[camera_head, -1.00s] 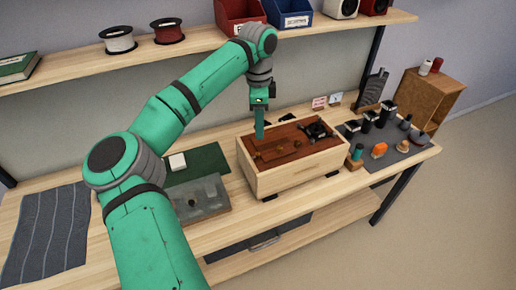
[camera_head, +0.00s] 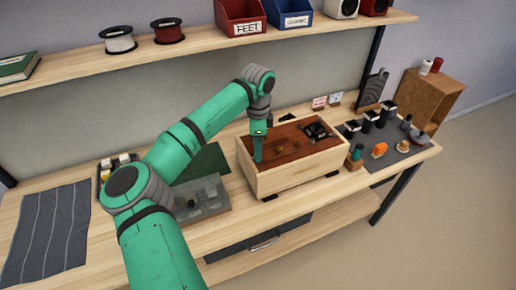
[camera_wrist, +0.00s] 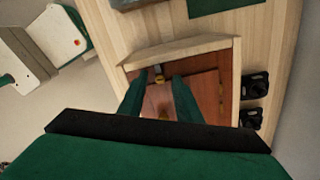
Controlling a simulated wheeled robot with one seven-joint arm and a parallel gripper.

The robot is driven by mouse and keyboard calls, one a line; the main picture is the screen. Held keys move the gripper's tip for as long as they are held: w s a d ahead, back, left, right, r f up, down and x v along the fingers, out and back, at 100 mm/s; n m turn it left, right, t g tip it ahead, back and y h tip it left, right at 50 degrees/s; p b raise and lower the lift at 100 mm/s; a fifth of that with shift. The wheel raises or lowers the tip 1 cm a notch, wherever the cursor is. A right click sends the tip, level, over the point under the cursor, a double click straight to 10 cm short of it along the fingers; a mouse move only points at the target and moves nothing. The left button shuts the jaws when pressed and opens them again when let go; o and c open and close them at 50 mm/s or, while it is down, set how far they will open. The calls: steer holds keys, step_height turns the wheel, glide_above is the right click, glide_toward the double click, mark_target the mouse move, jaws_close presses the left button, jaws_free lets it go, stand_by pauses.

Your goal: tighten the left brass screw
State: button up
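A pale wooden box (camera_head: 290,178) with a recessed reddish-brown panel (camera_head: 285,142) stands on the bench. Small brass-coloured spots show on the panel, too small to tell apart surely in the head view. My gripper (camera_head: 258,158) points down at the box's left end. In the wrist view, its two green fingers (camera_wrist: 158,82) are apart, with the panel (camera_wrist: 205,90) visible between and beyond them. A brass-coloured screw-like piece (camera_wrist: 160,78) shows between the fingertips, by a small grey piece. Another brass spot (camera_wrist: 163,117) lies lower between the fingers. Contact cannot be told.
A black part (camera_head: 318,131) lies at the panel's right end. A small wooden block with a teal-handled item (camera_head: 356,153) stands right of the box. A dark mat (camera_head: 400,150) holds several parts. A grey tray (camera_head: 203,200) lies left of the box. A shelf (camera_head: 200,50) runs above.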

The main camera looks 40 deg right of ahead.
jaws_close()
